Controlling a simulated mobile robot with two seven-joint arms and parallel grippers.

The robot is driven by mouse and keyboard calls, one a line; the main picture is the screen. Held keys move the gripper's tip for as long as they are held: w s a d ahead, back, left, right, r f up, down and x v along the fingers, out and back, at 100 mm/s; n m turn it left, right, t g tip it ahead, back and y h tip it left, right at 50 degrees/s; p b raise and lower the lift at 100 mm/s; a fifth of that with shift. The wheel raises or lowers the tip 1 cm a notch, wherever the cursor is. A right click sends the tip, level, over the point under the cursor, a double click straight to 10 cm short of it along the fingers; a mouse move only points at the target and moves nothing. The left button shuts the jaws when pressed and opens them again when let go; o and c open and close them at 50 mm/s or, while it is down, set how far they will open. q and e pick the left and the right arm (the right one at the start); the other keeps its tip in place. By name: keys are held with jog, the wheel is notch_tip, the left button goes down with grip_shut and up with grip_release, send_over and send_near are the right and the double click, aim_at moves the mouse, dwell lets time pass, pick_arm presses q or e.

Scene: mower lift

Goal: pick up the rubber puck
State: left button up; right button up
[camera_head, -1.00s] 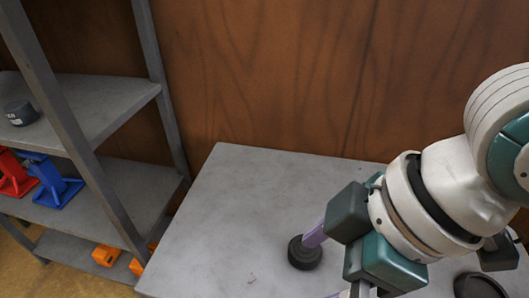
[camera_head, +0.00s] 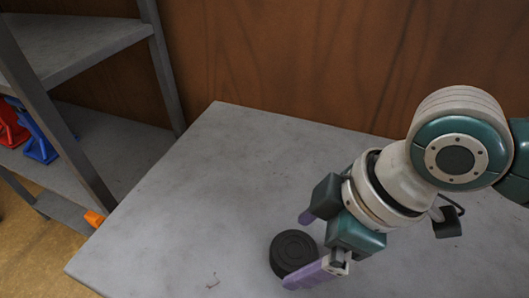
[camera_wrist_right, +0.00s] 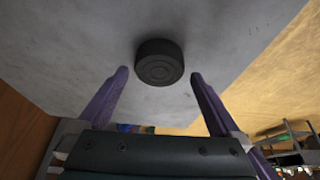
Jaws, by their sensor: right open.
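The rubber puck (camera_head: 293,253) is a black round disc with ring grooves, lying flat on the grey table (camera_head: 190,200) near its front. In the right wrist view the puck (camera_wrist_right: 159,62) sits just beyond and between my two purple fingertips. My right gripper (camera_head: 306,250) is open, with one finger on the far side of the puck and the other close to its near right edge in the head view. It also shows in the wrist view (camera_wrist_right: 158,75), its fingers apart and nothing held. My left gripper is not in view.
A grey metal shelf unit (camera_head: 75,45) stands at the left, holding red (camera_head: 12,126) and blue (camera_head: 40,145) stands. An orange block (camera_head: 94,218) is low beside the table. A brown wooden wall (camera_head: 300,60) is behind. The table's left part is clear.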

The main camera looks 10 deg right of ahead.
jog(key=shift+x, duration=1.05)
jog(key=c, duration=1.3)
